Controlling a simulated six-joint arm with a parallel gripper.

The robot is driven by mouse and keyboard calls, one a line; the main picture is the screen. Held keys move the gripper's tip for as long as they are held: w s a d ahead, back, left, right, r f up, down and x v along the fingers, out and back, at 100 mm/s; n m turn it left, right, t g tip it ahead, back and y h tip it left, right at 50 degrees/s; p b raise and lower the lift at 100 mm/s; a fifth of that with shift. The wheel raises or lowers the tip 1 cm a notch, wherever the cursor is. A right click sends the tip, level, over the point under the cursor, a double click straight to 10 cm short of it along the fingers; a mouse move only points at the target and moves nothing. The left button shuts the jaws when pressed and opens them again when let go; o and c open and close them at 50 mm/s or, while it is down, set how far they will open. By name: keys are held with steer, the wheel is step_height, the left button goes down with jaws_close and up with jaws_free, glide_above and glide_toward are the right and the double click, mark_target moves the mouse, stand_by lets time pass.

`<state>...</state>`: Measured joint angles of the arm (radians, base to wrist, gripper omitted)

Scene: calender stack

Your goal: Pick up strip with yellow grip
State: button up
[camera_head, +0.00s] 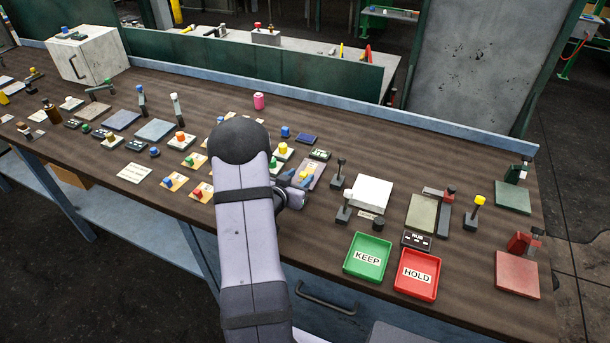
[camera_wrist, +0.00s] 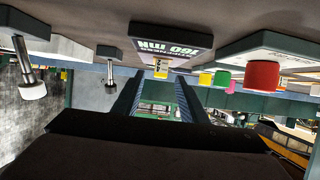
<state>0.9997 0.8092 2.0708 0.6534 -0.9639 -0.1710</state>
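A small yellow grip (camera_head: 303,175) shows at a mauve plate in the middle of the bench in the head view. In the wrist view, which is upside down, the yellow grip (camera_wrist: 161,68) sits by a dark plate marked "160 MM" (camera_wrist: 166,44). The strip itself is too small to make out. My gripper (camera_head: 295,181) has blue fingers, set low over the plate beside the grip. In the wrist view my gripper (camera_wrist: 158,88) is open, and the yellow grip appears between the fingertips. I cannot tell whether either finger touches it.
Cards with coloured knobs (camera_head: 201,190) lie left of my arm. A white block (camera_head: 372,194), a green KEEP tray (camera_head: 367,257) and a red HOLD tray (camera_head: 417,274) are to the right. A post with a yellow knob (camera_head: 480,201) stands further right.

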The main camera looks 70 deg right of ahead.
mark_target(303, 175)
steer(key=shift+p+x, duration=0.8)
steer(key=shift+x, duration=1.4)
steer(key=shift+f, duration=0.1)
steer(key=shift+c, duration=0.6)
jaws_close()
